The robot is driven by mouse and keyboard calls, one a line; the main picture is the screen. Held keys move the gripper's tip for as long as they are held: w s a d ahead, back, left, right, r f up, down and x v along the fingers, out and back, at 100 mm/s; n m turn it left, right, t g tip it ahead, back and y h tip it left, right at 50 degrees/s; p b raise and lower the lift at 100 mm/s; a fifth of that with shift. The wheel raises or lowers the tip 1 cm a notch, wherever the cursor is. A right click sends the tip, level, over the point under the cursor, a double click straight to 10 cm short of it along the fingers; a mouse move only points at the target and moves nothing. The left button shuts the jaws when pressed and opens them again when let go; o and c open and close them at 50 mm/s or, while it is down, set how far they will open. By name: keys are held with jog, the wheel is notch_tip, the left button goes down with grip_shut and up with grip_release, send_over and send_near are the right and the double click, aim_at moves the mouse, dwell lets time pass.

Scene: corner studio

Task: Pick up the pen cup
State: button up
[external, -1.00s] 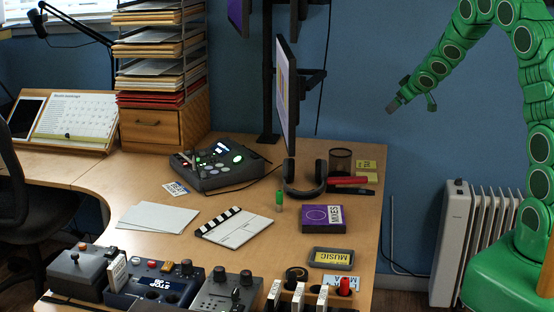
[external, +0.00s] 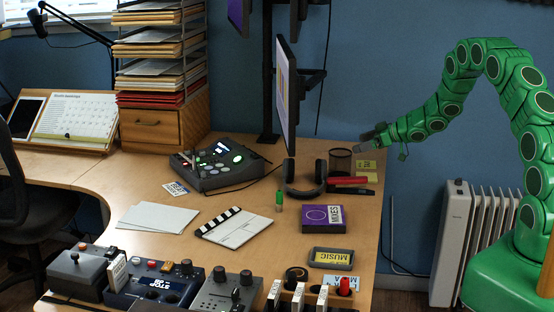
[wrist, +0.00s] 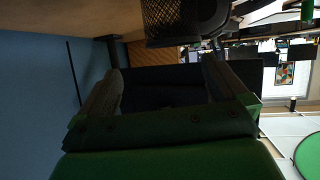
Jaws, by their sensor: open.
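The pen cup (external: 340,163) is a dark mesh cylinder standing upright at the back right of the desk. It looks empty, though its inside is hard to make out. In the wrist view the mesh cup (wrist: 172,24) shows at the top edge, partly cut off, beyond the fingertips. My gripper (external: 367,143) is just right of the cup and a little above its rim level in the external view. In the wrist view my gripper (wrist: 162,70) has its two fingers wide apart with nothing between them.
Black headphones (external: 304,178) stand close left of the cup. A red item (external: 348,181) and yellow notes (external: 367,166) lie beside it. The monitor (external: 287,95) rises to the left. A purple box (external: 322,218) lies in front. A white radiator (external: 478,235) stands right of the desk.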

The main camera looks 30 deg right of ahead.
aim_at(345, 153)
jog(key=shift+y, duration=0.7)
jog(key=shift+w+a+f, duration=1.2)
jog(key=shift+a, duration=0.25)
jog(key=shift+w+a+f, duration=1.15)
jog(key=shift+w+a, duration=0.05)
jog(key=shift+a, duration=0.25)
jog(key=c, duration=1.2)
